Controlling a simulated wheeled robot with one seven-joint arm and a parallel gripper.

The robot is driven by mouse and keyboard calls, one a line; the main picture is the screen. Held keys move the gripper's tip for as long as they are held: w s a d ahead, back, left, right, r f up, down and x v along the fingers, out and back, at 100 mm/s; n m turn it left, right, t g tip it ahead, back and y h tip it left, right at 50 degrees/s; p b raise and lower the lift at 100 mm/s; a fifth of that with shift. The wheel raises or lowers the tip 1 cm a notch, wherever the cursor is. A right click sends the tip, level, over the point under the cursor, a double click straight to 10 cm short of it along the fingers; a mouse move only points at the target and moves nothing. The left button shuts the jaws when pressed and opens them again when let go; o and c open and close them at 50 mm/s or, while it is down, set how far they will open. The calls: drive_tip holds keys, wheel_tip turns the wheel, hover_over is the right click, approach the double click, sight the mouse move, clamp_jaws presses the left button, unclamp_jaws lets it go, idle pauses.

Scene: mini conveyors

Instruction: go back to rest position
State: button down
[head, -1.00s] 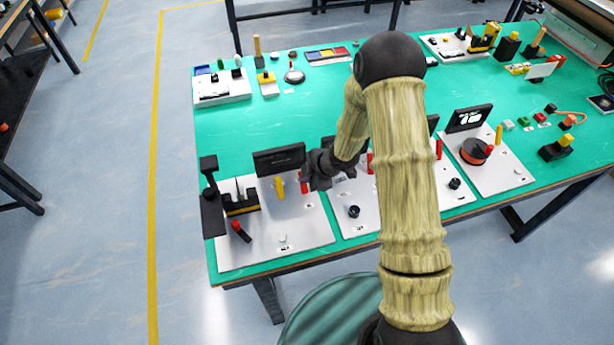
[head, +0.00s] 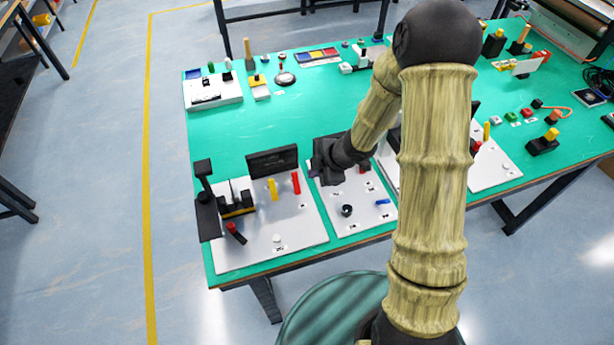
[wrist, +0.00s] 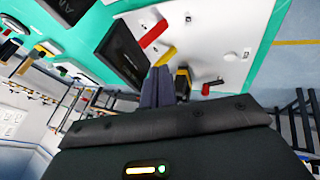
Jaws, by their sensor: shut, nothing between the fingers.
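My gripper (head: 318,170) is in the head view above the left-middle of the green table, by the white panels. In the wrist view my gripper's two fingers (wrist: 157,87) lie side by side, shut, with nothing seen between them. Beyond them stand a red post (wrist: 155,33) and a yellow post (wrist: 166,54) on a white panel. My arm spans the right-middle of the head view and hides part of the table and panels.
The green table (head: 225,130) carries white panels along its front edge (head: 310,230). The left panel has a black screen (head: 272,161), a yellow post (head: 272,189) and a red post (head: 296,183). Open floor (head: 90,200) lies to the left.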

drive_tip(key=shift+p+v, duration=0.3)
drive_tip(key=shift+v, duration=0.9)
drive_tip(key=shift+w+a+r, duration=0.1)
drive_tip(key=shift+w+a, duration=0.05)
drive_tip(key=shift+w, duration=0.15)
drive_tip(key=s+d+r+m+t+h, duration=0.1)
drive_tip(key=d+r+m+h, duration=0.2)
drive_tip(key=d+r+m, duration=0.25)
drive_tip(key=s+d+r+m+g+h, duration=0.1)
drive_tip(key=s+d+r+m, duration=0.1)
drive_tip(key=s+m, duration=0.5)
drive_tip(key=s+d+r+m+h, duration=0.1)
drive_tip(key=s+d+r+m, duration=0.2)
drive_tip(key=s+r+m, duration=0.2)
drive_tip(key=s+m, duration=0.2)
drive_tip(key=m, duration=0.1)
drive_tip(key=shift+g, duration=0.4)
drive_tip(key=shift+r, duration=0.1)
